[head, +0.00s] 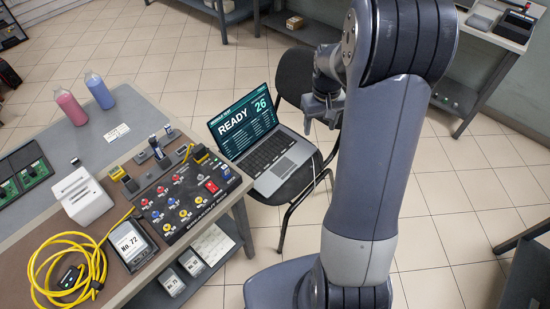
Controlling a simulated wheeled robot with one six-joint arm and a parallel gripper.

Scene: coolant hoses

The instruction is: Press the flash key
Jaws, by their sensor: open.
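A laptop (262,148) stands open on the seat of a black chair, right of the workbench. Its teal screen reads READY with the number 26. Its dark keyboard (268,152) faces up, but single keys are too small to read, so I cannot pick out a flash key. My gripper (320,122) is open and empty, pointing down in the air to the right of the laptop screen. It appears apart from the laptop, and its height above the chair is hard to judge. My arm covers the area right of the gripper.
The workbench (118,290) at left carries a black breakout panel (160,215) with coloured sockets and a red switch, a yellow coiled cable (60,262), a No. 72 device (130,243), a white box (82,196) and two bottles (98,92). The chair backrest (295,75) rises behind the laptop. Tiled floor is open.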

